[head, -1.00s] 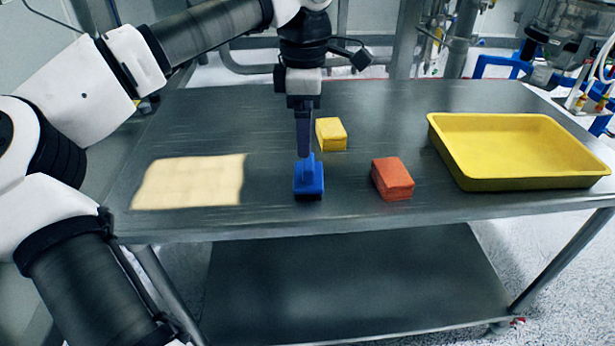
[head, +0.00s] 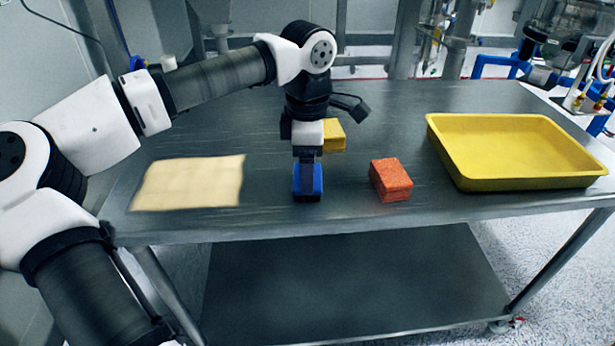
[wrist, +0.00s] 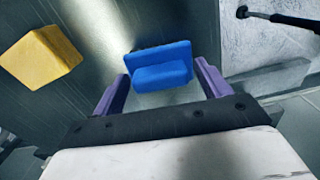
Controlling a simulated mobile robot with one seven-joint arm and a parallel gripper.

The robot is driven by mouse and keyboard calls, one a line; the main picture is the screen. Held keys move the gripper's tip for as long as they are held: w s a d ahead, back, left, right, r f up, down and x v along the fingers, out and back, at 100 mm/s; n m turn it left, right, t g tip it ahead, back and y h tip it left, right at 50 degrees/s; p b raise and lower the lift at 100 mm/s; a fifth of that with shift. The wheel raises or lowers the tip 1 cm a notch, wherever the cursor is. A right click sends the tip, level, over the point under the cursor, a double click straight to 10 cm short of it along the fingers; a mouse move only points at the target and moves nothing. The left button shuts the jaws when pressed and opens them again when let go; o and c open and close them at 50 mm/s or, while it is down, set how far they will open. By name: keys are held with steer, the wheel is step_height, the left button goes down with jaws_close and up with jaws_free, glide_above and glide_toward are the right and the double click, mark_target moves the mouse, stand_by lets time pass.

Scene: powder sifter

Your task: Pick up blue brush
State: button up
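The blue brush (head: 308,186) stands on the metal table near its front edge, left of centre. My gripper (head: 308,163) points straight down over it, and its lower end hides the top of the brush in the head view. In the wrist view the blue brush (wrist: 162,72) shows between the two purple fingertips of my gripper (wrist: 161,70). The fingers are apart, with a narrow gap on each side of the brush. Whether the tips are level with its handle is hard to tell.
A red-orange sponge (head: 391,180) lies right of the brush. A yellow sponge (head: 335,136) lies behind, partly hidden by my gripper; it also shows in the wrist view (wrist: 40,57). A beige cloth (head: 190,183) lies left, a yellow tray (head: 515,180) right.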

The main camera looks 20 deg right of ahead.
steer(key=c, duration=0.9)
steer(key=shift+r, duration=0.1)
step_height(320, 180, up, 20)
steer(key=shift+f+p, duration=0.1)
steer(key=shift+p, duration=0.35)
steer(key=o, duration=0.5)
steer(key=c, duration=0.3)
